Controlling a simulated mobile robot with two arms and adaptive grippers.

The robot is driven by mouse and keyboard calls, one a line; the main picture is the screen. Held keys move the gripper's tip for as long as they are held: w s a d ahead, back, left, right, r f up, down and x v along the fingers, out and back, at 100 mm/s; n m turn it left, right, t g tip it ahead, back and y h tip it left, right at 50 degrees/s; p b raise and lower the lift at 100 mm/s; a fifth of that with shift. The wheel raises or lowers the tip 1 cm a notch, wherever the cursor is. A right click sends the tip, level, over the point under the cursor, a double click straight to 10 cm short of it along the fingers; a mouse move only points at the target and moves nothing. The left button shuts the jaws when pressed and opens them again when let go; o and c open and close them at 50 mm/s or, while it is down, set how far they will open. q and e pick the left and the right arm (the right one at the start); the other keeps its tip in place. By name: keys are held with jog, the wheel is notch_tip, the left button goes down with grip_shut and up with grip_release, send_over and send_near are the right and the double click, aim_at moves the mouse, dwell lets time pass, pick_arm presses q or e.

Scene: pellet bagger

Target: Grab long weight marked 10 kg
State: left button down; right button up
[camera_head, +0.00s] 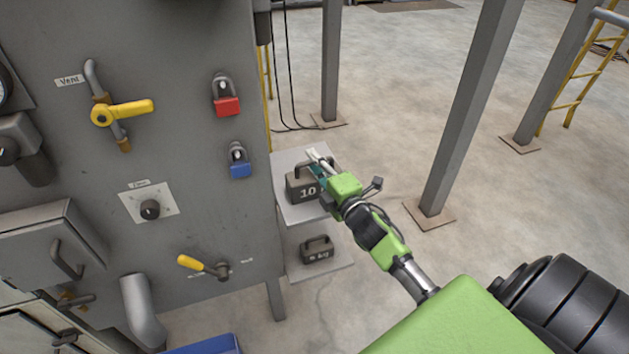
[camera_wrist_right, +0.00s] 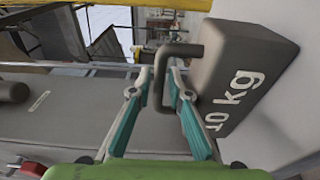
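The long dark weight marked 10 kg (camera_head: 302,190) stands on the upper shelf beside the grey machine. In the right wrist view the weight (camera_wrist_right: 252,65) shows its white lettering and a bar handle (camera_wrist_right: 178,50). My right gripper (camera_head: 314,160) is at the weight's handle. In the right wrist view its two teal fingers (camera_wrist_right: 161,82) are spread apart, with part of the handle between their tips. The fingers do not look closed on the handle. My left gripper is not in view.
Another dark weight (camera_head: 317,249) sits on the lower shelf (camera_head: 334,262). The grey machine panel (camera_head: 190,220) stands close on the left, with red (camera_head: 227,105) and blue (camera_head: 240,168) padlocks. A grey post (camera_head: 465,110) stands to the right on open concrete floor.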

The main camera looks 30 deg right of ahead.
grip_shut()
jog(key=shift+r, duration=0.25)
